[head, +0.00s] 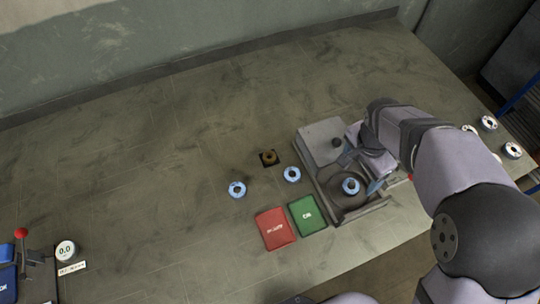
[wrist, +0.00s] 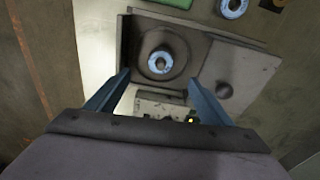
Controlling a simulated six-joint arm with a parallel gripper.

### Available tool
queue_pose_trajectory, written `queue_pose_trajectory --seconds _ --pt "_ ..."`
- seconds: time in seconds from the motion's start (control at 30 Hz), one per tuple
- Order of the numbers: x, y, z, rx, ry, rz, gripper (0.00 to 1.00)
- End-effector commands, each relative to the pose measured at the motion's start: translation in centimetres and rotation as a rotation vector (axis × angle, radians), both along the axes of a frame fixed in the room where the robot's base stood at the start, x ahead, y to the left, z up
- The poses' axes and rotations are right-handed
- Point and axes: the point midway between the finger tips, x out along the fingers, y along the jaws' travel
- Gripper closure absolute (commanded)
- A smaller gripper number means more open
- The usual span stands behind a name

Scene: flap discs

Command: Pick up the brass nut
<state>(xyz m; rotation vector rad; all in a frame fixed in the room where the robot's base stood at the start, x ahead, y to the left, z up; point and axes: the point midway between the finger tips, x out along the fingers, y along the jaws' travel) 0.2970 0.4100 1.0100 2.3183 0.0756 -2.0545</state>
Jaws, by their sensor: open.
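The brass nut (head: 268,156) looks like a small brass-coloured ring on a black square pad (head: 263,164), left of the grey fixture in the head view. In the wrist view only part of a dark square shows at the top edge, and I cannot make out the nut clearly. My gripper (head: 361,174) is over the grey fixture, to the right of the nut and well apart from it. In the wrist view my gripper (wrist: 158,78) has its two blue fingers spread with nothing between them.
The grey fixture (head: 322,132) holds a blue-and-white disc (head: 350,186) in its round recess. Two similar discs (head: 237,189) (head: 292,174) lie near the nut. A red tray (head: 274,229) and a green tray (head: 307,216) lie in front.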

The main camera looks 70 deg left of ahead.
Motion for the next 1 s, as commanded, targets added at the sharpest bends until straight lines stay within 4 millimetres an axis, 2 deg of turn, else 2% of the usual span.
queue_pose_trajectory --seconds 0.47,0.57,0.87,1.0 --pt "0.0 0.0 0.0 0.0 0.0 0.0 0.26" --pt "0.0 0.0 0.0 0.0 0.0 0.0 0.46" --pt "0.0 0.1 0.0 0.0 0.0 0.005 0.46" --pt "-0.5 1.1 -0.3 -0.002 0.002 0.073 0.46"
